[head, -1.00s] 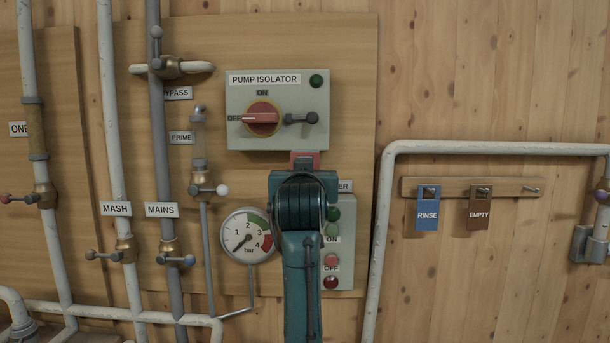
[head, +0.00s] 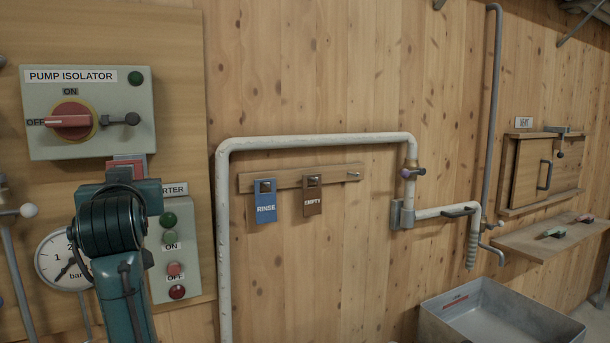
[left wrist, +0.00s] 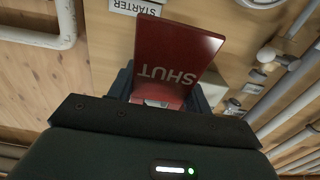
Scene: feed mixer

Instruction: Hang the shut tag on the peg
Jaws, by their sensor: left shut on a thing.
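The red tag reading SHUT (left wrist: 178,62) fills the middle of the left wrist view, upside down there. My left gripper (left wrist: 162,98) is shut on its end. In the head view the tag's red edge (head: 126,166) shows just above my left gripper (head: 118,178), in front of the panel below the pump isolator. A wooden peg rail (head: 332,174) hangs on the wall to the right. Its rightmost peg (head: 353,175) is bare. My right gripper is not in view.
A blue RINSE tag (head: 265,208) and a brown EMPTY tag (head: 313,200) hang on the rail's other pegs. A white pipe (head: 222,250) runs up left of the rail and over it. The pump isolator box (head: 88,112) and starter box (head: 178,255) stand near the gripper.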

